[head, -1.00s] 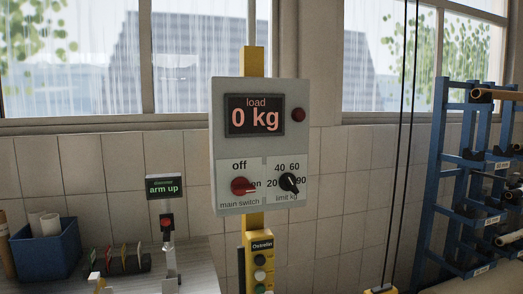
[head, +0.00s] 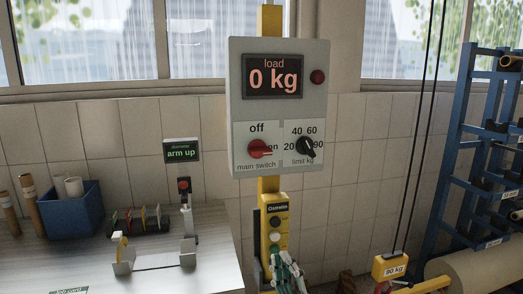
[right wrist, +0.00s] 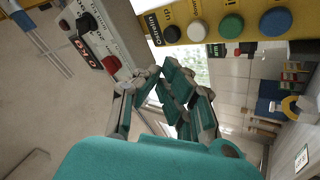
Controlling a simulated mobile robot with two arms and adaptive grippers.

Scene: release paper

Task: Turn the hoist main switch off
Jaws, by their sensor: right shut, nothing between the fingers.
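The hoist control box (head: 235,105) is a grey panel whose display reads load 0 kg. The red main switch knob (head: 259,149) is at its lower left, with its pointer toward "on" at the right; "off" is printed above it. My right gripper (head: 287,264) is shut and empty, low in the head view, below the box and in front of the yellow button pendant (head: 268,224). In the right wrist view the red knob (right wrist: 112,64) shows at upper left, apart from the gripper (right wrist: 160,72). My left gripper is not in view.
The black limit knob (head: 305,147) sits right of the main switch. A bench (head: 215,225) with a blue bin (head: 70,210) and small stands is at left. A yellow 90 kg hoist block (head: 391,268) hangs at right beside a blue rack (head: 450,165).

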